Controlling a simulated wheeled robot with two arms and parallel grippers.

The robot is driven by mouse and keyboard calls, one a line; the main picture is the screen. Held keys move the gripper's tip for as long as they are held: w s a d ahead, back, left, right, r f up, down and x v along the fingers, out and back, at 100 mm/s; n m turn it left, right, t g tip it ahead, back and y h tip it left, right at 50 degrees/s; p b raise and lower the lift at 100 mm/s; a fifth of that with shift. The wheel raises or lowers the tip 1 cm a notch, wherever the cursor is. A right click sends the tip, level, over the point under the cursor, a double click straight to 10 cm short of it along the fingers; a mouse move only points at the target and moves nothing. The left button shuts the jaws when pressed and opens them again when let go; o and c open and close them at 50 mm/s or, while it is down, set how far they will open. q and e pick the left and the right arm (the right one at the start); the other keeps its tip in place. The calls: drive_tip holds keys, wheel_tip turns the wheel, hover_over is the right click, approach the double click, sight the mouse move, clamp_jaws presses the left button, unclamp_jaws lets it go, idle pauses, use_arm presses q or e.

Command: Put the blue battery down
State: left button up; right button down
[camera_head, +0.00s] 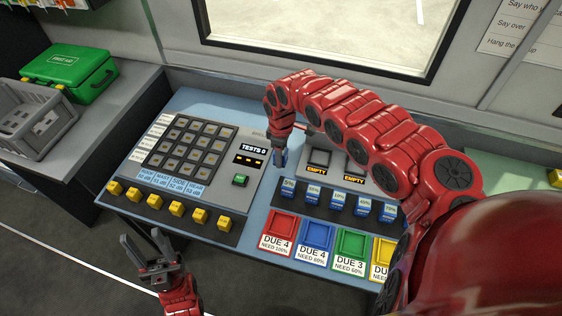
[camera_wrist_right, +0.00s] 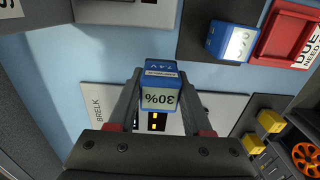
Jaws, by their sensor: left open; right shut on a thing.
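My right gripper (camera_head: 279,148) is shut on a blue battery (camera_head: 280,160), held above the blue tabletop between the test panel and the charger. In the right wrist view the battery (camera_wrist_right: 160,88) sits between the two fingers, its 30% label upside down. My left gripper (camera_head: 150,256) is open and empty in front of the table's front edge. Several other blue batteries (camera_head: 338,203) stand in a row on a dark strip. The charger (camera_head: 319,160) behind them has two slots reading EMPTY, partly hidden by my right arm.
Red (camera_head: 279,231), blue (camera_head: 315,235) and green (camera_head: 350,243) trays with DUE labels line the front, beside a partly hidden yellow one. The test panel (camera_head: 200,150) with yellow cubes (camera_head: 160,200) stands left. A grey crate (camera_head: 35,122) and green case (camera_head: 72,72) sit far left.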

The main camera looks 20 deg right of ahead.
drive_tip(key=shift+f, duration=1.9)
drive_tip(key=shift+f, duration=0.1)
drive_tip(key=shift+c, duration=1.6)
unclamp_jaws()
